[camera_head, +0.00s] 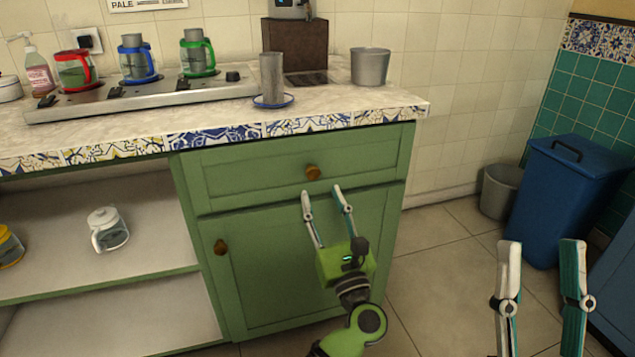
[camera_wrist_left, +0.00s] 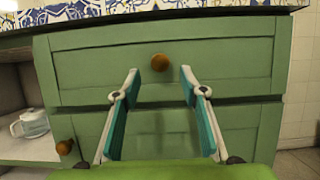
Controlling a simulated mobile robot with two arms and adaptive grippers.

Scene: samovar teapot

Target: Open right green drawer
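The green drawer (camera_head: 255,174) is closed, flush in the cabinet under the counter. Its round brown knob (camera_head: 313,172) sits right of the middle of the drawer front in the head view. My left gripper (camera_head: 320,190) is open, with its fingertips just below and in front of the knob. In the left wrist view the drawer front (camera_wrist_left: 230,68) fills the upper part, and the knob (camera_wrist_left: 160,62) lies between and just beyond the open fingertips, untouched. My right gripper (camera_head: 541,245) is open and empty at the lower right, away from the cabinet.
Below the drawer is a green cabinet door (camera_head: 265,265) with its own knob (camera_head: 221,247). Open shelves at left hold a glass teapot (camera_head: 108,230). A blue bin (camera_head: 565,200) and grey bucket (camera_head: 499,190) stand at right.

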